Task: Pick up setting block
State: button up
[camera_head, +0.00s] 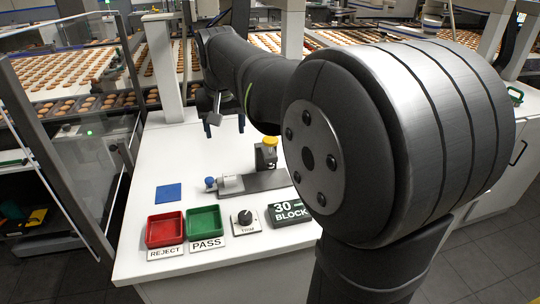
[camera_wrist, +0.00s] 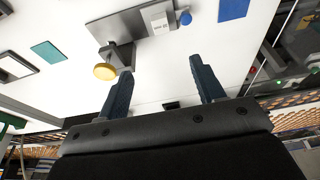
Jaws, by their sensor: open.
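A dark block marked "30 BLOCK" (camera_head: 289,213) lies at the front right of the white worktop in the head view, partly beside my arm. I cannot make it out surely in the wrist view. My gripper (camera_head: 224,126) is open and empty above the back part of the worktop, well behind and left of the block. In the wrist view, my gripper (camera_wrist: 162,66) shows two separated dark fingers with bare white worktop between them. A grey gauge fixture (camera_head: 262,182) with a yellow knob (camera_head: 270,141) and a blue knob (camera_head: 210,182) stands between gripper and block.
A red REJECT tray (camera_head: 164,246), a green PASS tray (camera_head: 205,237) and a dial (camera_head: 245,217) line the front. A blue pad (camera_head: 168,193) lies at left. The white worktop (camera_head: 165,150) is clear at back left. A clear guard panel stands left.

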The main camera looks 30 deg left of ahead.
jog(key=g+h, duration=0.2)
send_over(230, 176)
notch_tip(230, 176, down, 3)
notch_tip(230, 176, down, 18)
jog(key=shift+a, duration=0.1)
grip_shut()
dwell(0.4)
jog(key=shift+r, duration=0.15)
